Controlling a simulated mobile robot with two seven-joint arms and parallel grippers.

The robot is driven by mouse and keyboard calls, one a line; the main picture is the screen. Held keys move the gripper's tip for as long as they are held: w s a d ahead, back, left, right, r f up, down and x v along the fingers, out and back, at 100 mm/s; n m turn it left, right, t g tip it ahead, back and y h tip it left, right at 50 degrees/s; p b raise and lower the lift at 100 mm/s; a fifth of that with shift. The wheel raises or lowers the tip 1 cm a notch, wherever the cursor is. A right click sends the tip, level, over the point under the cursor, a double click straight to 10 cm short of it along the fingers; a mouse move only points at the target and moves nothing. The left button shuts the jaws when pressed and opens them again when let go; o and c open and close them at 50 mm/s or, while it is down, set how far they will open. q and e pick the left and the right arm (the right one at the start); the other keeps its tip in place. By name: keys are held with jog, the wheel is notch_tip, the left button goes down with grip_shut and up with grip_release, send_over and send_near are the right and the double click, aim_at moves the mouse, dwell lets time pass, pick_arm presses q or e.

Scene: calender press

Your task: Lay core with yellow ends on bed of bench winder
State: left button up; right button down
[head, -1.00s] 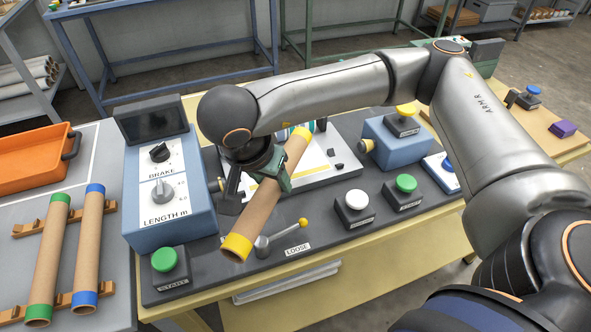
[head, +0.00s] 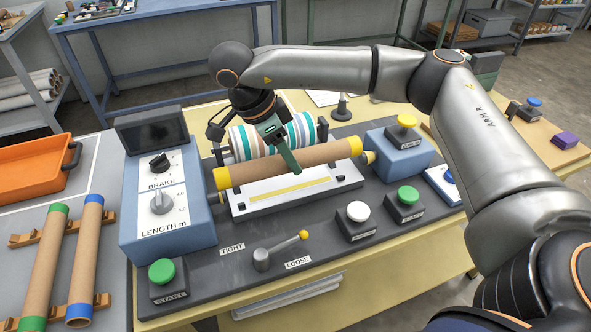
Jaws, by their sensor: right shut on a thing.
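The brown core with yellow ends (head: 320,156) is held nearly level, its left end slightly lower in the picture. My right gripper (head: 282,160) is shut on it near its middle. The core is over the rear part of the white bed (head: 262,202) of the bench winder, which has a yellow strip. I cannot tell whether the core touches the bed. A striped roll (head: 240,140) in white, teal and brown is behind the core, partly hidden by my gripper. My left gripper is not in view.
The blue control box (head: 165,225) stands left of the bed, a smaller blue box (head: 398,150) right. A lever (head: 275,250) and several buttons line the front. Green-ended (head: 42,262) and blue-ended (head: 86,262) cores lie on a wooden rack at left.

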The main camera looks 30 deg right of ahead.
jog(key=f, duration=0.1)
jog(key=w+d+f, duration=0.1)
jog(key=d+f, duration=0.1)
jog(key=shift+w+d+f, duration=0.25)
jog(key=shift+w+f, duration=0.05)
jog(key=shift+w+d+f, duration=0.1)
jog(key=shift+f, duration=0.85)
jog(key=shift+w+d+f, duration=0.1)
jog(key=shift+f, duration=0.8)
jog(key=shift+c, duration=1.5)
grip_release()
jog(key=v, duration=1.2)
jog(key=shift+s, duration=0.1)
